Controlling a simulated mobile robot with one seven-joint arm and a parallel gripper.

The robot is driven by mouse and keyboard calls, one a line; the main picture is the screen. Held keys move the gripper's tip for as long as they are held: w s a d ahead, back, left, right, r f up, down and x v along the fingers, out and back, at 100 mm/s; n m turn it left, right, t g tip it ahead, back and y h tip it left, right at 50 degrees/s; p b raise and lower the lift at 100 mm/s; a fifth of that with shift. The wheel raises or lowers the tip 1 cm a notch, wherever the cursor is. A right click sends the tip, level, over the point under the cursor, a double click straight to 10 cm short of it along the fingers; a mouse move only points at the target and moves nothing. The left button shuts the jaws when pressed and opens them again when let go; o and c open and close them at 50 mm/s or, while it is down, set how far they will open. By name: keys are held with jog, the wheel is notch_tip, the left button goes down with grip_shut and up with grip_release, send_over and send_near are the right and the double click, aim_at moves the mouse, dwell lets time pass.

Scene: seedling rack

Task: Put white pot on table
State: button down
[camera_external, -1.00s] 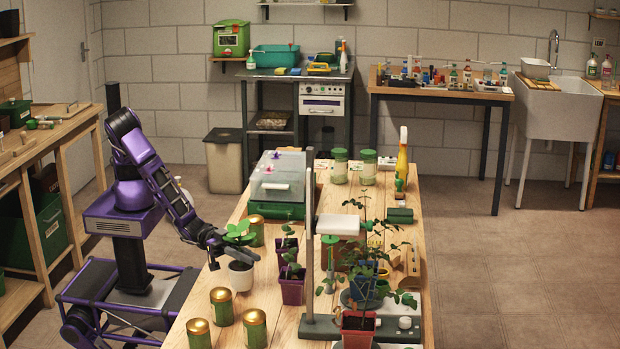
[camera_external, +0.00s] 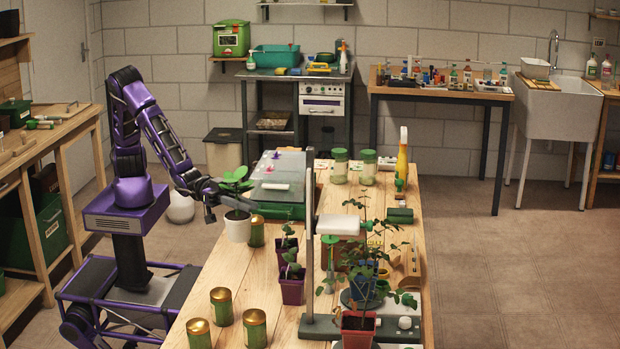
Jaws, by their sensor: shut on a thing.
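The pot is upright and appears held above the left edge of the wooden table (camera_external: 262,279). A green jar with a gold lid (camera_external: 256,231) stands just right of the pot; whether they touch cannot be told.
Two purple pots (camera_external: 292,291) with seedlings stand right of the pot. Several gold-lidded jars (camera_external: 222,306) stand at the table's near left. Bare wood lies between the near jars and the white pot.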

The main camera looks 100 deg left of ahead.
aim_at(246, 225)
notch_tip(246, 225, up, 5)
jog(key=w+a+n+t+y, duration=0.1)
jog(key=w+a+y, duration=0.1)
jog(key=w+a, duration=0.35)
jog(key=w+a+n+t+y, duration=0.1)
jog(key=w+a+n+y, duration=0.15)
jog(key=a, duration=0.65)
jog(key=w+a+y, duration=0.1)
jog(key=w+a, duration=0.3)
jog(key=a, duration=0.3)
jog(key=w+a+n+y, duration=0.3)
jog(key=a+n+y, duration=0.3)
jog(key=a, duration=2.1)
jog(key=s+a+n+y, duration=0.1)
jog(key=s+a+y, duration=0.2)
jog(key=a, duration=0.8)
jog(key=s+a+n+y, duration=0.1)
jog(key=s+a+y, duration=0.2)
jog(key=a, duration=0.8)
jog(key=s+a+n+g+y, duration=0.2)
jog(key=s+a, duration=0.5)
jog(key=a, duration=0.3)
jog(key=s+a+n+g+y, duration=0.2)
jog(key=s+a+y, duration=0.1)
jog(key=s+a, duration=0.5)
notch_tip(246, 225, down, 22)
jog(key=w+a+b, duration=0.1)
jog(key=shift+a+r, duration=0.2)
jog(key=shift+a, duration=0.05)
